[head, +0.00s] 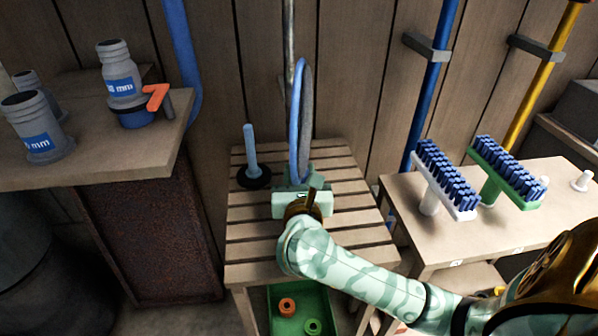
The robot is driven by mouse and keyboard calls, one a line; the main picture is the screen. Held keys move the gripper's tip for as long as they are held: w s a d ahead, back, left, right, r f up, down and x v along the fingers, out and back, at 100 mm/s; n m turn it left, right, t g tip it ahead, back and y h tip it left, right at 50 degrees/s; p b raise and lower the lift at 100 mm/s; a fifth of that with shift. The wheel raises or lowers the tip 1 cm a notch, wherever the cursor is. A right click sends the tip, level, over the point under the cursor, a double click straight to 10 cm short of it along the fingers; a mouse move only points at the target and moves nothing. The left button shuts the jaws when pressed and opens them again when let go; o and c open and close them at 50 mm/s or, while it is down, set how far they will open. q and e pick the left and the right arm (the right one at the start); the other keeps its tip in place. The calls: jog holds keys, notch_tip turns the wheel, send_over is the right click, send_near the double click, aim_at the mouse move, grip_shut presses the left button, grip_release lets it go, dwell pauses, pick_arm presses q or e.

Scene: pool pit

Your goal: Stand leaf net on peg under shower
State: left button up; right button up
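The leaf net (297,110), a blue hoop with grey mesh seen nearly edge-on, rises upright above the slatted wooden stand. Its lower end meets my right gripper (294,183), which appears shut on it; my gripper's own body partly hides the fingers. A blue upright peg (250,150) on a round black base stands on the slats just left of the net, apart from it. A grey metal pipe (288,40), perhaps the shower's, runs up the wall behind the net. My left gripper is out of view.
A table (150,150) with grey bottles (120,75) and an orange-handled valve (156,97) is at left. A right-hand table (520,220) holds two blue-bristled brushes (445,180). A green crate (300,308) with small rings sits below. The stand's front slats (255,250) are bare.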

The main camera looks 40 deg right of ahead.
pick_arm(q)
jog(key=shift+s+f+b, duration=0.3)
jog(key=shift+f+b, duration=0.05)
jog(key=shift+b, duration=0.05)
pick_arm(e)
jog(key=shift+f, duration=0.7)
pick_arm(q)
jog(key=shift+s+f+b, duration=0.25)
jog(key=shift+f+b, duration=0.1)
jog(key=shift+b, duration=0.15)
pick_arm(e)
jog(key=shift+f, duration=0.8)
jog(key=shift+f, duration=0.1)
jog(key=shift+f, duration=0.35)
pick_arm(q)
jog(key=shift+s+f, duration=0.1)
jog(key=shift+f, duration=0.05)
pick_arm(e)
jog(key=o, duration=1.6)
jog(key=shift+o, duration=0.2)
